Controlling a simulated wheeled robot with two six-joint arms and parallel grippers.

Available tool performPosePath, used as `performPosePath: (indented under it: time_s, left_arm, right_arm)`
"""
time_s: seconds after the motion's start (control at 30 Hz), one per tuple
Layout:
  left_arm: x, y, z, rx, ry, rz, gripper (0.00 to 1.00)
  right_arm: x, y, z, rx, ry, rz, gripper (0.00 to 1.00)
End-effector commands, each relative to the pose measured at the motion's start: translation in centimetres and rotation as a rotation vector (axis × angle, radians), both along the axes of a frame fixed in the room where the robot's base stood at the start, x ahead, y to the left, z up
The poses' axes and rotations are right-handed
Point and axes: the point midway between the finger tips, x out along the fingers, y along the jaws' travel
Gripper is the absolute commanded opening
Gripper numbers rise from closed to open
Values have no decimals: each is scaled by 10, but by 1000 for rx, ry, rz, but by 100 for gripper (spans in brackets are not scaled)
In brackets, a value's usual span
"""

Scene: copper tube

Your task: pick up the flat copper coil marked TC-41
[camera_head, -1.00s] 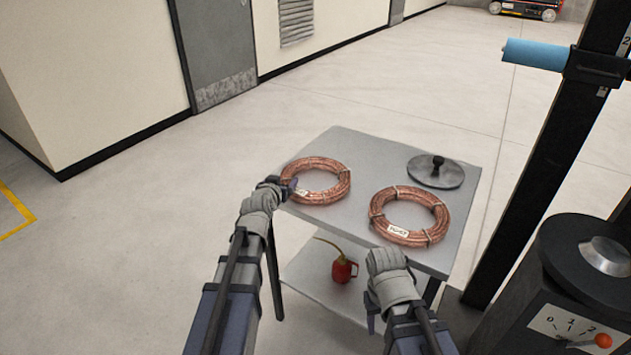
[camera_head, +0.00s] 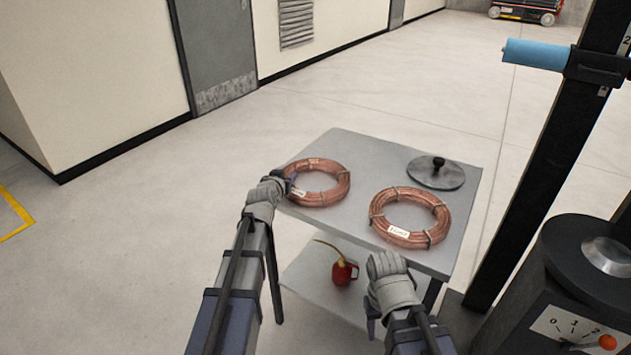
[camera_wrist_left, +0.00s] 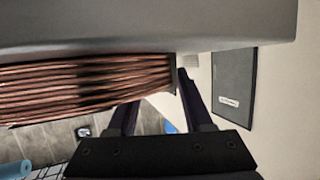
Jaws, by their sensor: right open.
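Two flat copper coils lie on a grey cart top (camera_head: 345,222). The left coil (camera_head: 336,197) has a white tag on its near left side. The right coil (camera_head: 436,236) has a white tag at its front. I cannot read either tag. My left gripper (camera_head: 285,183) is at the left edge of the left coil. In the left wrist view the copper windings (camera_wrist_left: 80,85) run in from the left to the left gripper's fingers (camera_wrist_left: 160,100), which stand apart; I cannot tell whether they press on the coil. My right gripper (camera_head: 388,266) is open at the cart's front edge, in front of the right coil.
A grey disc with a black knob (camera_head: 436,174) sits at the cart's back right. A red oil can (camera_head: 343,272) stands on the lower shelf. A black post (camera_head: 535,170) and a dial machine (camera_head: 575,290) stand at the right. Floor left of the cart is clear.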

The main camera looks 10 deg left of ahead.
Motion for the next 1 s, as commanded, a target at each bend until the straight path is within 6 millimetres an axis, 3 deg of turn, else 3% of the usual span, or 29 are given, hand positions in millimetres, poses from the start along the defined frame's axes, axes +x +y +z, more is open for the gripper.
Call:
performPosePath:
  time_s: [0.07, 0.37, 1.0]
  left_arm:
    - [0, 1, 0, 2, 1, 2, 34]
    - [0, 1, -1, 2, 2, 1, 1]
    - [-1, 1, -2, 3, 7, -1, 0]
  right_arm:
    - [0, 0, 0, 0, 0, 0, 50]
    - [0, 0, 0, 0, 0, 0, 50]
    - [0, 0, -1, 0, 0, 0, 50]
